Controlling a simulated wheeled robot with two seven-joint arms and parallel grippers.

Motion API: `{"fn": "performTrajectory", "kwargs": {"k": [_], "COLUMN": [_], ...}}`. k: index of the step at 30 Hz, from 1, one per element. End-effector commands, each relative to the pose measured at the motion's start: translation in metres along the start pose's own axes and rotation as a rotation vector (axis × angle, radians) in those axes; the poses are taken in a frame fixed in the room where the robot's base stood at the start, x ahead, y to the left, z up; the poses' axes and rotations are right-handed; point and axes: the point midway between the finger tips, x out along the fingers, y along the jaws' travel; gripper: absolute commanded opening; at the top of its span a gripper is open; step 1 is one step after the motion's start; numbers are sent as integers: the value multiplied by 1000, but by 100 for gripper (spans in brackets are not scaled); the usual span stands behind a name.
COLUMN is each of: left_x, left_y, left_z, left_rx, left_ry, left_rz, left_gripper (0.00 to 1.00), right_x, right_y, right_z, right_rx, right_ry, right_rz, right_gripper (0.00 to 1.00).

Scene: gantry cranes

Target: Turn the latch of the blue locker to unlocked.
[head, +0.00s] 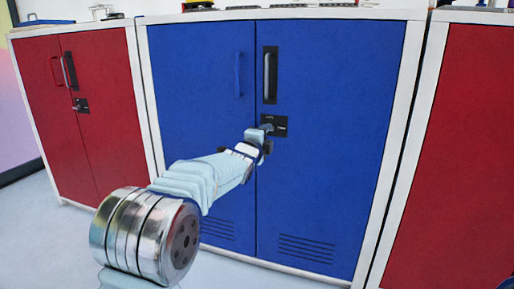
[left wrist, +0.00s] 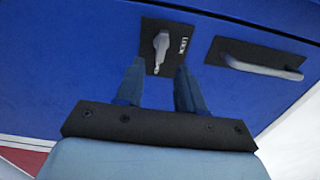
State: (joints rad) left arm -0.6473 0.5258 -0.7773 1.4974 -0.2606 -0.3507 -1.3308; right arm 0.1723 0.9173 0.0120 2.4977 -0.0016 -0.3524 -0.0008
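The blue locker (head: 330,90) stands in the middle of the head view with both doors closed. Its latch (head: 280,126) is on a black plate on the right door, partly hidden by my left gripper (head: 264,136). In the left wrist view the grey latch lever (left wrist: 161,45) lies on its black plate, beside lettering that seems to read LOCK. My left gripper (left wrist: 160,68) is open, its two fingers apart on either side of the lever's lower end. I cannot tell whether they touch it. My right gripper is not in view.
A grey door handle (head: 268,75) sits above the latch and also shows in the left wrist view (left wrist: 262,67). A red locker (head: 105,90) stands on the left and another red locker (head: 465,150) on the right. Small items lie on the locker tops. Floor (head: 40,235) is clear at lower left.

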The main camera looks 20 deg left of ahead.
Motion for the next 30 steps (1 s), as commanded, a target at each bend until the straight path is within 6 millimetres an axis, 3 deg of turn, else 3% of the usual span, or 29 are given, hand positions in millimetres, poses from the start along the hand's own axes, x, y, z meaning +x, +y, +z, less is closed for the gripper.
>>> {"fn": "performTrajectory", "kwargs": {"k": [6, 12, 30], "left_x": [-55, -81, -86], "left_y": [-1, -1, 8], "left_z": [-2, -1, -1], "left_rx": [-4, -1, -11], "left_ry": [4, 2, 0], "left_rz": [0, 1, 15], "left_gripper": [38, 38, 38], "right_x": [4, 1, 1], "right_y": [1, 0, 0], "right_z": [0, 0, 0], "right_rx": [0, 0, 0], "right_ry": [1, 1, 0], "right_rz": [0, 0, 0], "right_gripper": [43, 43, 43]}}
